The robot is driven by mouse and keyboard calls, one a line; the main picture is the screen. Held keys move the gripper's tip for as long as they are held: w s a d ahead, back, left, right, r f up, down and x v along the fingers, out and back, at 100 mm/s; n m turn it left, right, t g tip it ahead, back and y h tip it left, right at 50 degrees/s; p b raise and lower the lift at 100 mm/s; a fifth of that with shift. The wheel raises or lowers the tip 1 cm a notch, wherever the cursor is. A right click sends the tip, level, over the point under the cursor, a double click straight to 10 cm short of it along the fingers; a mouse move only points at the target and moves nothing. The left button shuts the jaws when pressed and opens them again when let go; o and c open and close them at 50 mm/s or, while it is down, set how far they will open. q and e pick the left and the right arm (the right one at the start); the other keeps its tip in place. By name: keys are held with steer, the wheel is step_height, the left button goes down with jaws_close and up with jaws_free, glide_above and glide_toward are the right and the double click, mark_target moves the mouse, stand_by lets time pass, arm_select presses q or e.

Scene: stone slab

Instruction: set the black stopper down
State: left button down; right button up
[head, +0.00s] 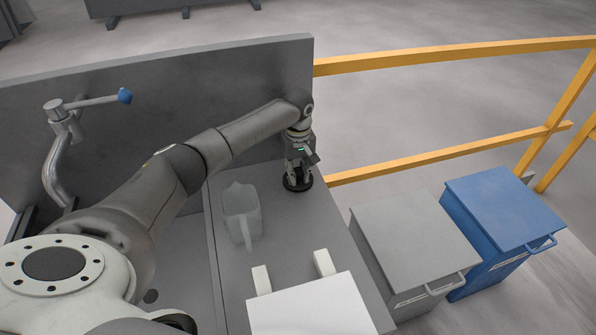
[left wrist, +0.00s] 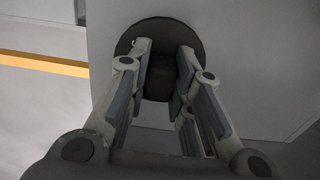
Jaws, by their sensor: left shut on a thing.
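The black stopper (head: 298,183) is a dark round disc with a raised block-like grip. It is at the back right of the grey stone slab (head: 318,225), below my left gripper (head: 298,170). In the left wrist view the stopper (left wrist: 158,30) shows its round flange, and its dark grip is between the fingers of my left gripper (left wrist: 165,75). The gripper is shut on that grip and points down. I cannot tell whether the disc touches the slab or is slightly above it. My right gripper is not in view.
A clear jug (head: 242,213) stands on the slab left of the stopper. A white board (head: 310,305) on two pale blocks is at the front. A tap (head: 62,150) with a blue end is at left. Grey (head: 412,240) and blue (head: 500,210) bins stand right, near a yellow railing (head: 440,155).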

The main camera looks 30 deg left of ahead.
mark_target(299, 170)
arm_select(q)
steer(key=shift+f, duration=0.1)
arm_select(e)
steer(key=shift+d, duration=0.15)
arm_select(q)
steer(key=c, duration=1.3)
jaws_free()
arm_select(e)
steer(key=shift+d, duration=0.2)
arm_select(q)
step_height(299, 170, up, 12)
steer(key=b, duration=0.1)
steer(key=shift+b, duration=0.4)
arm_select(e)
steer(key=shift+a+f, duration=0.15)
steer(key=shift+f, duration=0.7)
